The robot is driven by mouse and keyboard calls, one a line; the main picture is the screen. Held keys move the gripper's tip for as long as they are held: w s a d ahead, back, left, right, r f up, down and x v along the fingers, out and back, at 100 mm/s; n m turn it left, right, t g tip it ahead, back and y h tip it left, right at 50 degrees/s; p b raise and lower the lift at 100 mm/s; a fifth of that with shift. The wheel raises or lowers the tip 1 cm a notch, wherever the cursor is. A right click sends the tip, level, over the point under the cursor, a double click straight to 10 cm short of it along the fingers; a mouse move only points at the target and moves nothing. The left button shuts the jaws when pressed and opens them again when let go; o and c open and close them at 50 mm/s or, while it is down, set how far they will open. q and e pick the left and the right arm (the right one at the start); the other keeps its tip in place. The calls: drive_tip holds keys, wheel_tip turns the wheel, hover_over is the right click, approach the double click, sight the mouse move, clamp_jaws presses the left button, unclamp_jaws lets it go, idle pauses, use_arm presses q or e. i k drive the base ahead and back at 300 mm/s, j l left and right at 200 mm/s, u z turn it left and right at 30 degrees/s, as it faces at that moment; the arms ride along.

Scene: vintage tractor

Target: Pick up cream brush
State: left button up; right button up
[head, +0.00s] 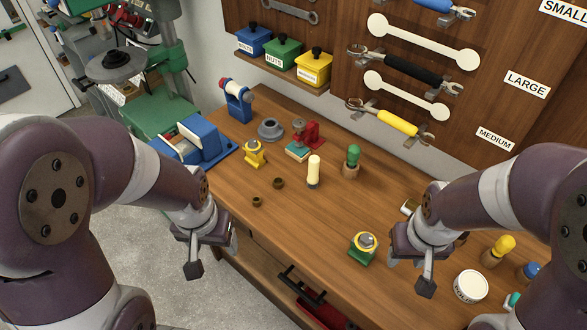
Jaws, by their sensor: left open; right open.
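My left gripper (213,256) is open and empty in front of the bench's front edge, to the left of and nearer than the brush. My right gripper (411,273) is open and empty over the front right of the bench, well apart from the brush. Nothing covers the brush in this view.
A green-handled tool (352,160) stands right of the brush, and a red and teal item (303,140) behind it. A yellow stand (254,153) and small brown rings (278,183) lie left. A green-based gauge (364,246) and white tin (470,287) sit near my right gripper.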

sight(313, 179)
drive_tip(key=i+j, duration=0.2)
drive_tip(key=j, duration=0.15)
drive_tip(key=i+j+z, duration=0.1)
drive_tip(key=j, duration=0.25)
drive_tip(key=i+j, duration=0.25)
drive_tip(key=j, duration=0.15)
drive_tip(key=i+j+z, duration=0.1)
drive_tip(key=j, duration=0.25)
drive_tip(key=i+j, duration=0.25)
drive_tip(key=j, duration=0.15)
